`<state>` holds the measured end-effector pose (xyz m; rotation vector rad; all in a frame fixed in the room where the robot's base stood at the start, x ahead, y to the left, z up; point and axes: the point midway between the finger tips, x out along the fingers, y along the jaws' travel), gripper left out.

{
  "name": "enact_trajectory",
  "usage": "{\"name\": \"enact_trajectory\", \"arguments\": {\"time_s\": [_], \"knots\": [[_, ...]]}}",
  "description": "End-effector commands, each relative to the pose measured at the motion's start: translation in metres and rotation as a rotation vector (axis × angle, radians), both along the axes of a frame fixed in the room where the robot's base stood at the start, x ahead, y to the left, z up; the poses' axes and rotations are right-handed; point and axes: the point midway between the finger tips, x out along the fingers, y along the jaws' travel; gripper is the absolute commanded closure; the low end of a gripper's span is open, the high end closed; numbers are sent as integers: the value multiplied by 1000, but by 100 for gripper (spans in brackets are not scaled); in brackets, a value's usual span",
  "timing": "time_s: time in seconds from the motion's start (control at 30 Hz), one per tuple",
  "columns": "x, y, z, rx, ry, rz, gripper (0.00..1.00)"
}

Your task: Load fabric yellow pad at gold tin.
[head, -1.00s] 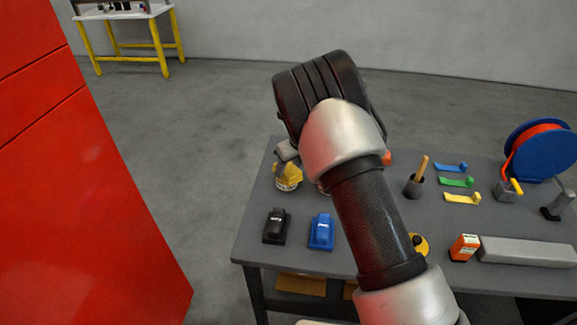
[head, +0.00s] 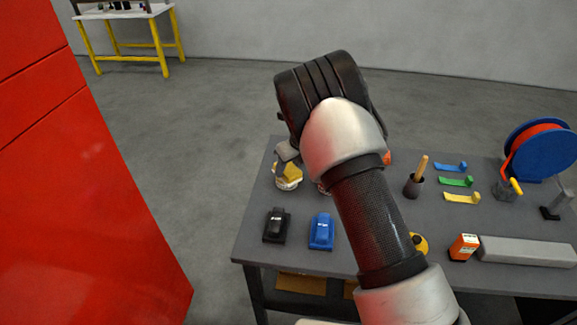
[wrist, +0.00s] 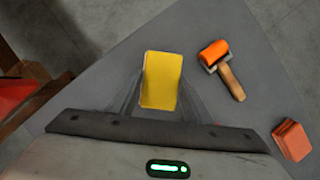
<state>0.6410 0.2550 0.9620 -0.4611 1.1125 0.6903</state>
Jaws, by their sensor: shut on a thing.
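The fabric yellow pad (wrist: 162,80) is between the fingers of my gripper (wrist: 160,95) in the wrist view, and the gripper is shut on it. In the head view the pad (head: 292,174) is near the table's far left corner, directly above or at the top of a round, pale-sided tin (head: 288,185). Whether pad and tin touch is unclear. The tin's top is mostly covered by the pad and fingers, so I cannot confirm its gold colour. My arm hides part of the table beside it.
On the grey table (head: 262,243), a black device (head: 277,225) and a blue device (head: 321,232) stand nearer. An orange roller (wrist: 219,65) and a reddish block (wrist: 292,140) lie right of the pad in the wrist view. A red cabinet (head: 80,190) is at left.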

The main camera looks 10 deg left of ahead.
Motion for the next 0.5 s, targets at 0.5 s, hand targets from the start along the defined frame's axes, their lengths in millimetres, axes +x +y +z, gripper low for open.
{"name": "enact_trajectory", "arguments": {"time_s": [0.5], "knots": [[-1,0,2,-1,3,0,73]]}}
